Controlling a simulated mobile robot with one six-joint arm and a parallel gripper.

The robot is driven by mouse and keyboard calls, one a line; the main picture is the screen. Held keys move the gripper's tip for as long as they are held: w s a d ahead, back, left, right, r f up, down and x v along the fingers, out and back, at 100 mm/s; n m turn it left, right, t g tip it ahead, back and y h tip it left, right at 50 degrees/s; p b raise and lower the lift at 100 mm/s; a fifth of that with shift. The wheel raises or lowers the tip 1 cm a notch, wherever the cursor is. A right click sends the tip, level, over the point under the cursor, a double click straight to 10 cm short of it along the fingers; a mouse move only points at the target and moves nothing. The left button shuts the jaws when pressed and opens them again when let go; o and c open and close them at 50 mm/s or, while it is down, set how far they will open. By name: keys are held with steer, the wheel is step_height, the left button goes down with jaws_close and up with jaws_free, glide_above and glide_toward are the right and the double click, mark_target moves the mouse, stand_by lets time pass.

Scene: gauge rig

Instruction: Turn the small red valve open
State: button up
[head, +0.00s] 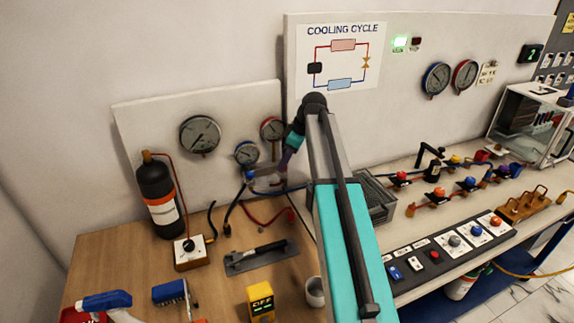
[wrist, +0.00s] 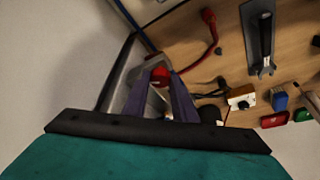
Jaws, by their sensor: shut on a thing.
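My gripper (head: 283,166) is at the small gauge manifold by the back panel. In the wrist view its two purple fingers (wrist: 160,86) are closed on the small red valve (wrist: 159,75), whose red knob shows between their tips. In the head view the fingers and arm cover the red valve, so its turn angle cannot be told. A blue valve knob (head: 250,174) sits at the manifold's left side, apart from the fingers. Above the manifold are a red-rimmed gauge (head: 271,128) and a blue-rimmed gauge (head: 246,153).
A red hose (head: 270,219) and a dark tool on a grey tray (head: 262,257) lie below the manifold. A black cylinder (head: 158,195) stands left.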

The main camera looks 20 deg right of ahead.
steer(key=n+b, duration=0.1)
steer(key=n, duration=0.1)
steer(key=n+g, duration=0.1)
steer(key=n, duration=0.1)
steer(key=shift+w+d+n+g+y+b, duration=0.1)
steer(key=shift+w+n+g+y+b, duration=0.05)
steer(key=shift+n+g+y+b, duration=0.2)
stand_by(0.3)
steer(key=o, duration=1)
steer(key=shift+o, duration=0.2)
steer(key=shift+r, duration=0.1)
steer(key=b+v, duration=0.3)
steer(key=v, duration=1)
steer(key=shift+d+r, duration=0.2)
steer(key=shift+d, duration=0.05)
